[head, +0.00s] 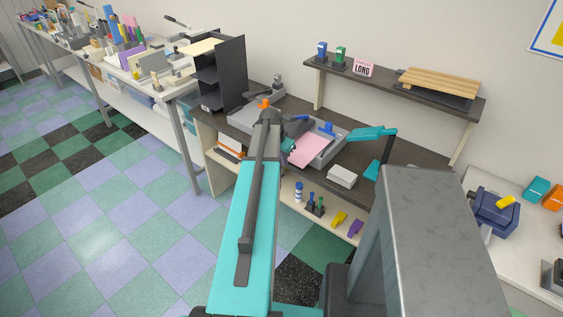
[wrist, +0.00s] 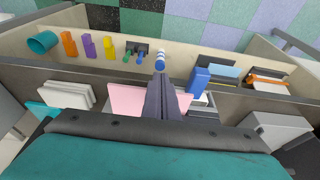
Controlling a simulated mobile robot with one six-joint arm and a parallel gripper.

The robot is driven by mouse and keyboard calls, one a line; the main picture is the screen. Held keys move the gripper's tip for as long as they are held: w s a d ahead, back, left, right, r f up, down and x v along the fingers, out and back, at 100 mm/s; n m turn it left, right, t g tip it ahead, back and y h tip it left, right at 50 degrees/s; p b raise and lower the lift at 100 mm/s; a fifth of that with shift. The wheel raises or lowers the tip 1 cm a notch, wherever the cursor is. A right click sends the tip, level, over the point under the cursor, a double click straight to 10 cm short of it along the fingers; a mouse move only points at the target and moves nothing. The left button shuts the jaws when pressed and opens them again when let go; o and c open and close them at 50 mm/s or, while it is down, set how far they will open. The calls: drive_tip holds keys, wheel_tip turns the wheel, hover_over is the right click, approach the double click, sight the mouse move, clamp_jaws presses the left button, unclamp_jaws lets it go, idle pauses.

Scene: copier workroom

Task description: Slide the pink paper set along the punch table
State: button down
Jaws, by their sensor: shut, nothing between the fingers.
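The pink paper set (head: 312,149) lies on the dark-topped punch table (head: 408,152), at a grey device with a blue part (head: 327,128). In the wrist view the pink paper (wrist: 126,99) shows on both sides of my gripper (wrist: 160,82). My gripper is shut and empty, with its fingers over the paper. I cannot tell whether the fingertips touch it. In the head view my arm hides part of the table and most of the gripper near the paper's left edge.
A white paper stack (head: 342,176) lies right of the pink set, near the front edge. A teal lever arm (head: 372,133) reaches over the table. A black sorter (head: 220,75) stands at the left end. The shelf below holds a blue-and-white bottle (wrist: 160,60) and several small coloured items.

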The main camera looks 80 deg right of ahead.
drive_tip(key=shift+s+d+f+b, duration=0.1)
drive_tip(key=shift+s+d+b, duration=0.3)
drive_tip(key=shift+d, duration=0.45)
drive_tip(key=shift+s+d+b, duration=0.15)
drive_tip(key=shift+s+d, duration=0.35)
drive_tip(key=shift+d, duration=0.3)
drive_tip(key=shift+s+d, duration=0.2)
drive_tip(key=shift+d, duration=0.1)
drive_tip(key=shift+a, duration=0.1)
drive_tip(key=shift+w+a, duration=0.3)
drive_tip(key=shift+a, duration=0.2)
drive_tip(key=shift+w+a, duration=0.25)
drive_tip(key=shift+a, duration=0.25)
drive_tip(key=a+b+v, duration=0.1)
drive_tip(key=b+v, duration=0.1)
drive_tip(key=v, duration=0.8)
drive_tip(key=shift+w+a, duration=0.15)
drive_tip(key=shift+w, duration=0.3)
